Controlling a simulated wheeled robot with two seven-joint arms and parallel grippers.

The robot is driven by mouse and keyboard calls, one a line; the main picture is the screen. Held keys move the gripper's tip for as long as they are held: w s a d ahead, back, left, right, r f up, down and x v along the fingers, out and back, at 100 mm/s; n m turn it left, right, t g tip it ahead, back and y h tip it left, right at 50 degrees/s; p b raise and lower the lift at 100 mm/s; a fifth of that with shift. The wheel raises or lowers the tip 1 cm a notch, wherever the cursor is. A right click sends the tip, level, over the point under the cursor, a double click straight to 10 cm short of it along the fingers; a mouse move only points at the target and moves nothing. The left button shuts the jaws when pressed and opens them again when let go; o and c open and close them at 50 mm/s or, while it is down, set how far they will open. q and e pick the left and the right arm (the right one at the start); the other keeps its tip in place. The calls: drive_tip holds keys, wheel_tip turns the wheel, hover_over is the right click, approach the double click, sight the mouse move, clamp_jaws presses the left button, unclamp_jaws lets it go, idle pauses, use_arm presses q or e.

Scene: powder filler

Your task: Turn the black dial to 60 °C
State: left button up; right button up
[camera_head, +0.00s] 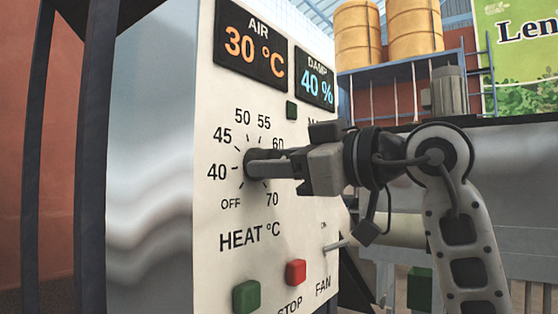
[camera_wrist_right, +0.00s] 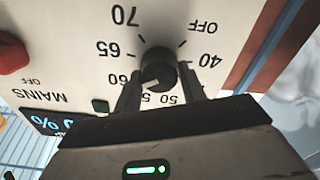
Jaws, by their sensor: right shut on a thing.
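The black dial (camera_wrist_right: 158,62) sits on the white panel (camera_head: 215,120) inside a printed HEAT °C scale running from OFF and 40 to 70. My right gripper (camera_head: 262,164) reaches in from the right, and its fingers are shut on the dial. In the right wrist view, upside down, the fingers of the gripper (camera_wrist_right: 160,82) stand on either side of the dial. A pale mark on the dial's face points to the lower left there, toward the 60 side; I cannot tell the exact reading. In the head view the dial (camera_head: 250,159) is mostly hidden by the fingers. My left gripper is not in view.
The AIR display (camera_head: 253,45) reads 30 °C and the DAMP display (camera_head: 314,78) reads 40 %. Below the dial are a green button (camera_head: 246,296), a red button (camera_head: 295,272) and a FAN lever (camera_head: 336,246). Orange drums (camera_head: 358,35) stand behind on the right.

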drive_tip(key=o, duration=1)
drive_tip(key=shift+c, duration=0.2)
use_arm(q)
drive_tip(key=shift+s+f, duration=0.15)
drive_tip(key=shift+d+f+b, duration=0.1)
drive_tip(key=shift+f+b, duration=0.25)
drive_tip(key=shift+b, duration=0.7)
use_arm(e)
drive_tip(key=v, duration=1.6)
